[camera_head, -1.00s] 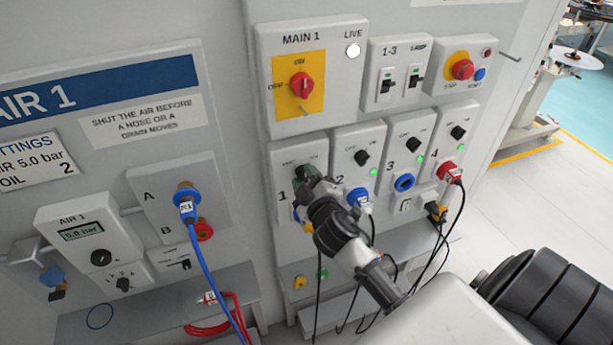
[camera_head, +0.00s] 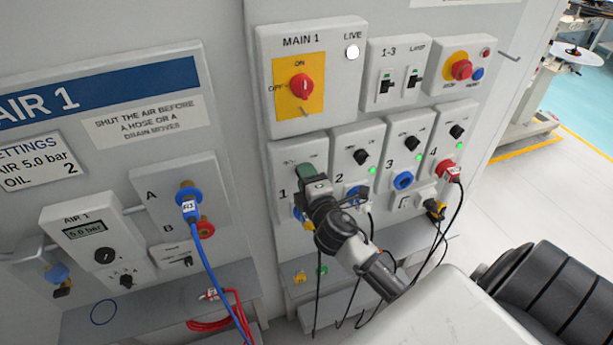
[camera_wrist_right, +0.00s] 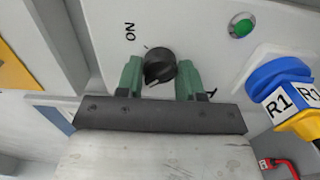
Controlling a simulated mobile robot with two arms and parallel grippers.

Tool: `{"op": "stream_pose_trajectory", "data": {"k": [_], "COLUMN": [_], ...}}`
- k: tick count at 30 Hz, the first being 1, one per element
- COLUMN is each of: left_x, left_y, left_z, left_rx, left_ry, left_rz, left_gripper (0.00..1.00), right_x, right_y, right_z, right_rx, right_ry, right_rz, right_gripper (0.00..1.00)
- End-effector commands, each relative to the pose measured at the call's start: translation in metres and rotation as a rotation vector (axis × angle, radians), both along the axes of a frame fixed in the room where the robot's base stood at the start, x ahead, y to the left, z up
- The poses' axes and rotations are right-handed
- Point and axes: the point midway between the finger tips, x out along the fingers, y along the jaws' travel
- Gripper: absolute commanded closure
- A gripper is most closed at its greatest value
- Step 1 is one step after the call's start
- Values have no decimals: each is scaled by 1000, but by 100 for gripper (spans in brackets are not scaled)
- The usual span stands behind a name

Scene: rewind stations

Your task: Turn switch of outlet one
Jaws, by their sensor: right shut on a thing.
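Outlet 1 (camera_head: 279,165) is the leftmost of the numbered outlet panels under the MAIN 1 panel. Its switch (camera_wrist_right: 160,66) is a round black knob, seen in the right wrist view with the ON mark beside it. My right gripper (camera_head: 306,172) is at the upper part of outlet 1 and hides the knob in the head view. In the wrist view its green fingers (camera_wrist_right: 161,77) stand on both sides of the knob, shut on it. A green lamp (camera_wrist_right: 241,26) is beside the knob. My left gripper is not in view.
A blue-yellow plug marked R1 (camera_wrist_right: 282,98) sits in a blue socket close to my gripper. Outlets 2 (camera_head: 343,143), 3 (camera_head: 396,150) and 4 (camera_head: 447,138) stand to the right, with hanging cables below. The AIR 1 panel (camera_head: 85,225) is at the left.

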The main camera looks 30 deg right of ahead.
Motion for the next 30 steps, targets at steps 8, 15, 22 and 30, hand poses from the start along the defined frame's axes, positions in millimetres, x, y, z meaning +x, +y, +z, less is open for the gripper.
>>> {"op": "stream_pose_trajectory", "data": {"k": [8,15,22,30], "left_x": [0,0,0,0], "left_y": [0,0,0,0], "left_z": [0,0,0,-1], "left_rx": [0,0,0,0], "left_ry": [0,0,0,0], "left_rz": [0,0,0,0], "left_gripper": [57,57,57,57], "right_x": [0,0,0,-3], "right_y": [0,0,0,1], "right_z": [0,-1,-1,-1], "right_rx": [-20,-20,-18,-17], "right_ry": [6,6,5,5], "right_rz": [1,1,0,0], "right_gripper": [86,86,37,37]}}
